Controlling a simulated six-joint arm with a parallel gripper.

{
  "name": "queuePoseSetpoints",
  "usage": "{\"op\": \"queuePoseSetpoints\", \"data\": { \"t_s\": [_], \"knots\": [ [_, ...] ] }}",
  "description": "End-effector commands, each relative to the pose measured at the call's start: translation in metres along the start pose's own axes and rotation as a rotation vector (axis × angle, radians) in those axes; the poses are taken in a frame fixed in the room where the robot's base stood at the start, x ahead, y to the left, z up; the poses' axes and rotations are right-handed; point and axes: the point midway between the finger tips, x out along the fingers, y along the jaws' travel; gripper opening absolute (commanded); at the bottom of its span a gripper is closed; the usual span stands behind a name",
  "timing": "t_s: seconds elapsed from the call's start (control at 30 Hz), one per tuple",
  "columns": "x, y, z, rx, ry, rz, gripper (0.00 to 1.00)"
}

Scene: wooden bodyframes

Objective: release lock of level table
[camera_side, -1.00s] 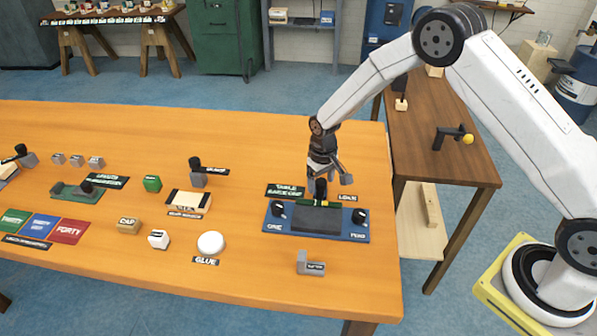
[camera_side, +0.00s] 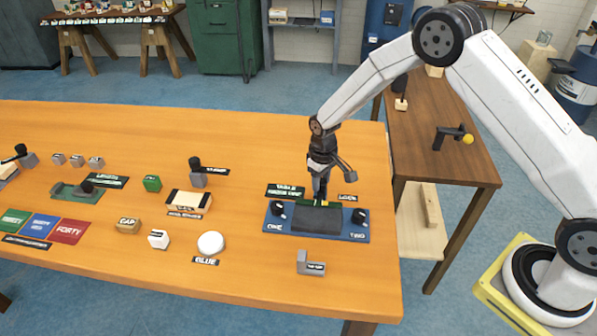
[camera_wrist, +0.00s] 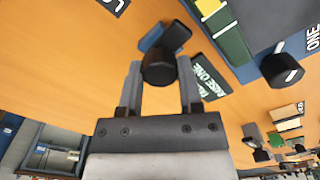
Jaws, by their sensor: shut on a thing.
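The level table, a blue base (camera_side: 276,229) with a dark grey block (camera_side: 316,219) on it, stands near the right end of the orange workbench. Its blue edge also shows in the wrist view (camera_wrist: 296,44). My gripper (camera_side: 320,196) points down at the rear edge of the table, near the LOCK label (camera_side: 347,197). In the wrist view my gripper (camera_wrist: 158,72) is shut on a black knob (camera_wrist: 158,68), with one finger on each side. A dark lever with a blue part shows behind the knob. The gripper hides the knob in the side view.
Black knobs marked ONE (camera_side: 278,208) and TWO (camera_side: 358,216) stand on the base. A grey block (camera_side: 310,263) lies in front, and a white disc (camera_side: 211,243) lies to the left. A dark sign (camera_side: 285,191) lies behind the base. The bench behind is clear.

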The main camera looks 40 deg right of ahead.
Motion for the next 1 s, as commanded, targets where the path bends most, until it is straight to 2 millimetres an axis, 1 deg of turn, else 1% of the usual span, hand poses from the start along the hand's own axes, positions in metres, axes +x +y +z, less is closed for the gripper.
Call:
{"op": "queuePoseSetpoints", "data": {
  "t_s": [0.27,1.0],
  "knots": [
    [0.0,0.0,0.0001,-0.225,-0.001,0.0,0.0],
    [0.0002,0.0,0.0001,-0.928,-0.001,0.0,0.0]
  ]
}}
